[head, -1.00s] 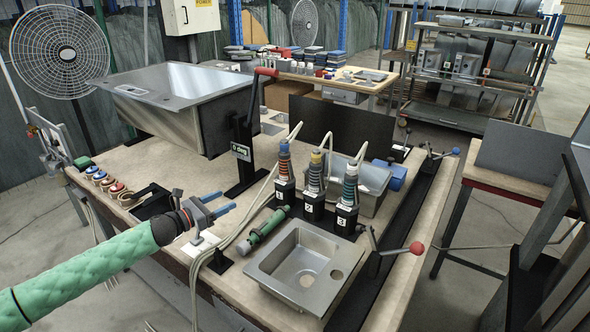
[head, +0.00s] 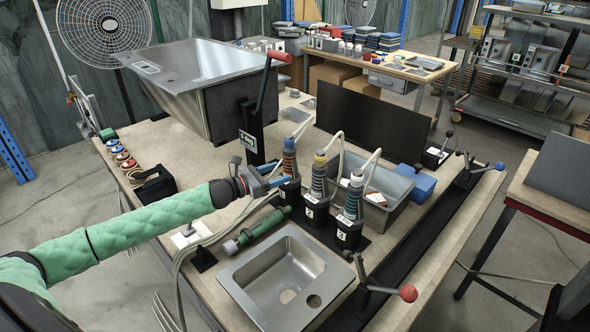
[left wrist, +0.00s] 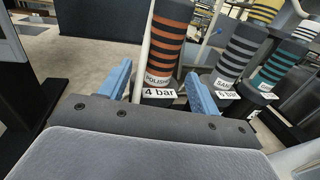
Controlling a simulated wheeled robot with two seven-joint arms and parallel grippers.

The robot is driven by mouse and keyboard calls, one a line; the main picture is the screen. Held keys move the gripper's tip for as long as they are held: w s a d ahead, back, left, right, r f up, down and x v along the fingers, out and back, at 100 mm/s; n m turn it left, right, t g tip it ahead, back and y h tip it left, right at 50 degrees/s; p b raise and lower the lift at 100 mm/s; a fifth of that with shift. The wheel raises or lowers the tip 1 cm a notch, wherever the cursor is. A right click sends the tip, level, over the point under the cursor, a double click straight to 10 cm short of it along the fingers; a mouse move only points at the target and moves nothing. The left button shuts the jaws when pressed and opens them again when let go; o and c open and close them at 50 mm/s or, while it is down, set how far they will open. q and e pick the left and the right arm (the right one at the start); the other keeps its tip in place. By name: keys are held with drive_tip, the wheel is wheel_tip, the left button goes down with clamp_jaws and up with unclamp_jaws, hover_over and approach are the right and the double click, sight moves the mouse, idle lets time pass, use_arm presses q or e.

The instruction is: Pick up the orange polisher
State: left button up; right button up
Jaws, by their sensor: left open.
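The orange polisher (head: 289,162) stands upright in the first of a row of black holders on the workbench, with a hose from its top. In the left wrist view the orange-and-black striped polisher (left wrist: 168,48) has a label with "4 bar". My left gripper (head: 279,174) is open beside it, from the left. In the left wrist view its two blue fingers (left wrist: 158,72) appear on either side of the polisher's lower body; contact cannot be told. The holder's base is partly hidden behind the gripper. My right gripper is not in view.
A yellow-topped tool (head: 320,178) and a teal-striped tool (head: 353,195) stand close to the right. A green cylindrical tool (head: 264,226) lies in front, near a small sink (head: 245,282). A large tilted sink (head: 160,88) and red-handled lever (head: 267,85) are behind.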

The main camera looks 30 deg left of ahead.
sight(285, 169)
use_arm(q)
drive_tip(key=shift+x, duration=0.85)
drive_tip(key=shift+w+d+r+p, duration=0.15)
drive_tip(key=shift+w+p, duration=0.1)
drive_tip(key=shift+p, duration=0.2)
drive_tip(key=shift+w+d+r+p, duration=0.1)
drive_tip(key=shift+w+d+p, duration=0.2)
drive_tip(key=shift+w+p, duration=0.15)
drive_tip(key=shift+w+d, duration=0.15)
drive_tip(key=shift+w, duration=0.2)
drive_tip(key=x, duration=0.1)
drive_tip(key=p+x, duration=0.1)
drive_tip(key=shift+w+d+f, duration=0.2)
drive_tip(key=shift+w+f, duration=0.05)
drive_tip(key=shift+w, duration=0.1)
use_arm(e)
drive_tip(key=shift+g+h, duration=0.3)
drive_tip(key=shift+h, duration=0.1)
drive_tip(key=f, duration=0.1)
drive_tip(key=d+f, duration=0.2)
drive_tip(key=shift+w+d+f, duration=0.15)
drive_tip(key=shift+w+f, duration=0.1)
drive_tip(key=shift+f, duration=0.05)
use_arm(q)
drive_tip(key=c, duration=1.4)
